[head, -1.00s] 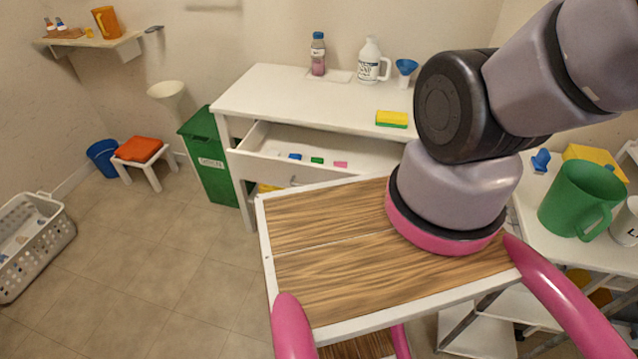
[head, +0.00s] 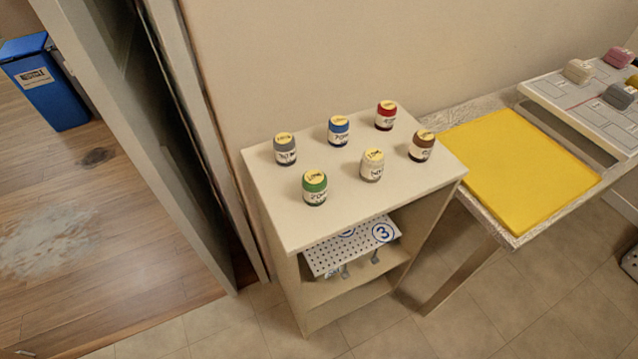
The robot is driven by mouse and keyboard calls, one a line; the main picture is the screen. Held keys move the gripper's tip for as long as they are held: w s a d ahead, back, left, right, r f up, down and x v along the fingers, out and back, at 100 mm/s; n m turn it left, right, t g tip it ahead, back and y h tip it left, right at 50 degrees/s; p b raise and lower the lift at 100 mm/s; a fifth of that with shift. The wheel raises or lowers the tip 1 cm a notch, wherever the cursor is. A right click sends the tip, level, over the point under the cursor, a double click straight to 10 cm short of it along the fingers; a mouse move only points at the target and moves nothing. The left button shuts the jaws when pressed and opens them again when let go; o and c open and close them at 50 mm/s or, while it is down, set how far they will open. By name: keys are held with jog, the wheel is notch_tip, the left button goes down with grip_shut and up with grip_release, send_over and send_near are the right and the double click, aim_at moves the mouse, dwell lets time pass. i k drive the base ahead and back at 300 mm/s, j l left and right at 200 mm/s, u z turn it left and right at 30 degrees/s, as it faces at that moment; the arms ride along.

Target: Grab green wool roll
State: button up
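The green wool roll (head: 315,188) stands upright on top of a small cream shelf unit (head: 260,180), at its front left. It has a yellow top and a white label band. Other rolls of the same shape stand around it: grey (head: 285,150), blue (head: 338,131), red (head: 386,116), cream (head: 372,165) and brown (head: 421,146). The green roll is apart from its neighbours, with the grey one behind it and the cream one to its right. My gripper is not in view.
A table with a yellow mat (head: 530,165) stands right of the shelf unit, with a tray (head: 560,95) of coloured pieces behind. A perforated board (head: 350,248) lies in the unit's open compartment. A doorway edge is at left, with a blue bin (head: 48,90) beyond.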

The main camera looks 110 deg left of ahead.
aim_at(314, 181)
jog(key=j+u, duration=0.2)
jog(key=u, duration=2.2)
jog(key=k+j+u, duration=0.1)
jog(key=u, duration=0.3)
jog(key=j+u, duration=0.1)
jog(key=u, duration=0.35)
jog(key=j+u, duration=0.15)
jog(key=u, duration=0.25)
jog(key=j+z, duration=0.2)
jog(key=k+j+z, duration=0.2)
jog(key=j, duration=0.2)
jog(key=k+j+z, duration=0.2)
jog(key=j, duration=0.15)
jog(key=k+j+z, duration=0.15)
jog(key=j, duration=0.2)
jog(key=k+j, duration=0.1)
jog(key=k, duration=0.25)
